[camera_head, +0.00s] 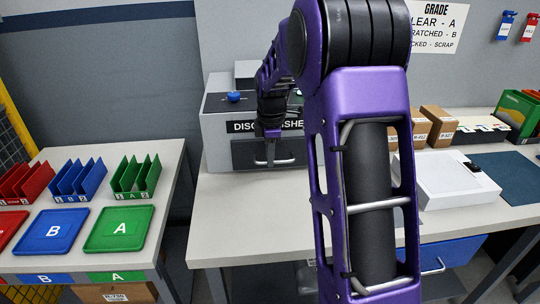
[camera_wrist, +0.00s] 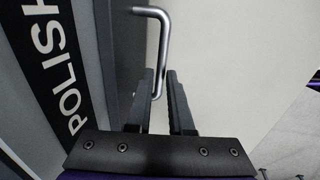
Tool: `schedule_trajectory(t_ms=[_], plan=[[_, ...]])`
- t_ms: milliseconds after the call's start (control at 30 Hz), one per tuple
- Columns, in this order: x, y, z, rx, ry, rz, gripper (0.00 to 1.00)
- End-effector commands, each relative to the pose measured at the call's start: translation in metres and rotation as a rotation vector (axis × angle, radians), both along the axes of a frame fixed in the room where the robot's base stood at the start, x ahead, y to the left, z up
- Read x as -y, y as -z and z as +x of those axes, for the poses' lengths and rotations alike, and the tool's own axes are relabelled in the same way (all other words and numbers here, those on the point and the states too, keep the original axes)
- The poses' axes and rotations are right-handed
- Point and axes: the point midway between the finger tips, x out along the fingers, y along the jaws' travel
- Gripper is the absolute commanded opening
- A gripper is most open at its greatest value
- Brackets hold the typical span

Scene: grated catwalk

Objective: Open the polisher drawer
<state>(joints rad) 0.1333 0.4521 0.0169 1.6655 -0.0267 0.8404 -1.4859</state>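The disc polisher (camera_head: 215,135) is a grey box at the back left of the bench, with a label reading "DISC" and partly hidden by my arm. Its dark drawer front (camera_head: 243,152) sits below the label and looks flush with the box. A silver bar handle (camera_head: 285,162) runs across the drawer front. In the wrist view the handle (camera_wrist: 161,40) reaches down between the two dark fingers of my gripper (camera_wrist: 162,85). The fingers stand apart with the bar between them, and a gap shows beside the right finger. My gripper in the head view (camera_head: 268,158) is at the handle.
A blue button (camera_head: 234,96) is on the polisher's top. Right of my arm are cardboard boxes (camera_head: 438,124) and a white case (camera_head: 450,185). The left table holds coloured bins (camera_head: 78,180) and trays (camera_head: 52,232). The bench (camera_head: 245,215) in front of the drawer is clear.

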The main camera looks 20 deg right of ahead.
Motion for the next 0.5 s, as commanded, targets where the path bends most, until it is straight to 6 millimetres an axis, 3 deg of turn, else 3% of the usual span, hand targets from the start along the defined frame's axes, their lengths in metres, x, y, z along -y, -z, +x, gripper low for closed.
schedule_trajectory(t_ms=[100, 500], plan=[[-0.0001, -0.0002, 0.0, 0.0, 0.0, 0.0, 0.0], [0.0, -0.0003, -0.0001, 0.0, 0.0, 0.0, 0.0]])
